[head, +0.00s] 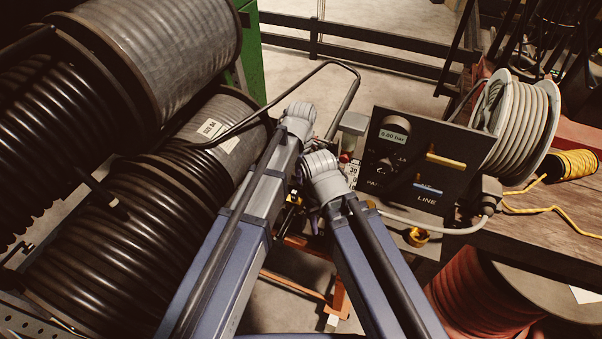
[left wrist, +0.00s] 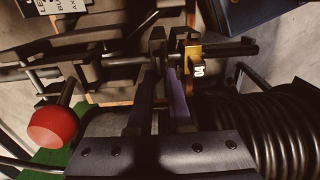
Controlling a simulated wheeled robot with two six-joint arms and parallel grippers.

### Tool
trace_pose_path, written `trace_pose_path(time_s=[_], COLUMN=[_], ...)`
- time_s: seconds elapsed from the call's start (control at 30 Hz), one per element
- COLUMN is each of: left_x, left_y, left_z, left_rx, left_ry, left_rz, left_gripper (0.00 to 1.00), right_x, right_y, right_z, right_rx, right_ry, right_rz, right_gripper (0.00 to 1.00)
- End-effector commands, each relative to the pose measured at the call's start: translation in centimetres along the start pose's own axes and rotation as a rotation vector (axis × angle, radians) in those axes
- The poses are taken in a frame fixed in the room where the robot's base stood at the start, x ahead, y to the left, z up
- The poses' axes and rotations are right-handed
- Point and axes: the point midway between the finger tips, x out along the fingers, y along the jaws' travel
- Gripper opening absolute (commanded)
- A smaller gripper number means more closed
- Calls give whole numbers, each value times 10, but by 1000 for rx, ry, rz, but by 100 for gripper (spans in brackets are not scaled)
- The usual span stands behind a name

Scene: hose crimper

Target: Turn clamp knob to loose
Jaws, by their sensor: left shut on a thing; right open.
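My left gripper (left wrist: 168,48) shows in the left wrist view, its two fingers closed on a dark part at a dark crossbar, which I take to be the clamp knob. The fingers hide most of the held part. In the head view my left wrist hides the left fingers. My right gripper (head: 314,216) is open, lower in the head view and mostly hidden by its own wrist; I see nothing in it.
Large black hose reels (head: 130,240) crowd the left. A dark gauge panel (head: 415,165) reading 0.00 bar, with yellow and blue handles, stands right of my arms. A grey hose reel (head: 515,125) is on the wooden bench.

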Motion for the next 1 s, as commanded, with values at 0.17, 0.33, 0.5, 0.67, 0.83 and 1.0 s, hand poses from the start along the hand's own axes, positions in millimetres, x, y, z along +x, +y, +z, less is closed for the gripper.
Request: trace_pose_path(time_s=[0.17, 0.33, 0.5, 0.67, 0.83, 1.0], left_x=[0, 0, 0, 0, 0, 0], left_y=[0, 0, 0, 0, 0, 0], left_z=[0, 0, 0, 0, 0, 0], left_rx=[-15, -16, -16, -15, -15, -14], left_ry=[0, 0, 0, 0, 0, 0], left_rz=[-1, -1, -1, 0, 0, 0], left_gripper=[0, 0, 0, 35, 48, 48], right_x=[0, 0, 0, 0, 0, 0], right_y=[0, 0, 0, 0, 0, 0], right_z=[0, 0, 0, 0, 0, 0], right_rx=[0, 0, 0, 0, 0, 0], right_ry=[0, 0, 0, 0, 0, 0], right_rz=[0, 0, 0, 0, 0, 0], right_gripper=[50, 50, 50, 50, 50, 50])
